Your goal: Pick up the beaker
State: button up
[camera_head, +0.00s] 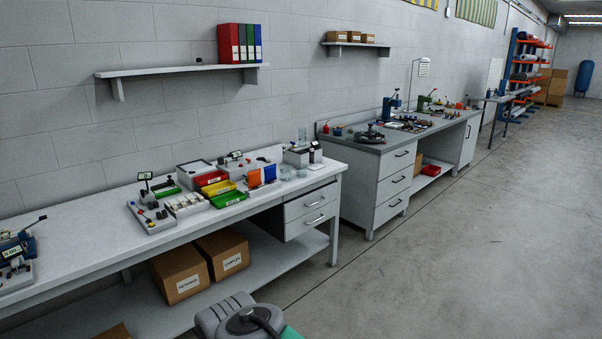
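A small clear glass vessel that looks like the beaker (302,134) stands upright at the back right end of the near white workbench (95,242). It is on or just behind a grey boxy device (297,157); I cannot tell which. Low clear glass dishes (286,173) sit in front of the device. A rounded grey and black part with a green edge at the bottom of the view looks like part of my own body. My gripper is not in view.
Red, yellow and green bins (229,199), orange and blue panels (254,178) and small instruments crowd the bench left of the device. Cardboard boxes (180,273) sit on its lower shelf. A second bench (375,150) stands beyond. The concrete floor (480,250) at right is clear.

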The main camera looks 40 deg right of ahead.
aim_at(301, 168)
jog(key=z, duration=0.5)
jog(key=k, duration=0.7)
jog(key=z, duration=0.85)
jog(key=k, duration=0.45)
jog(key=z, duration=0.9)
jog(key=i, duration=2.3)
jog(key=u, duration=0.25)
jog(key=i, duration=1.3)
jog(key=u, duration=0.85)
jog(key=i, duration=0.7)
jog(key=u, duration=1.7)
jog(key=i, duration=0.9)
jog(key=u, duration=0.65)
jog(key=i, duration=0.45)
jog(key=z, duration=0.05)
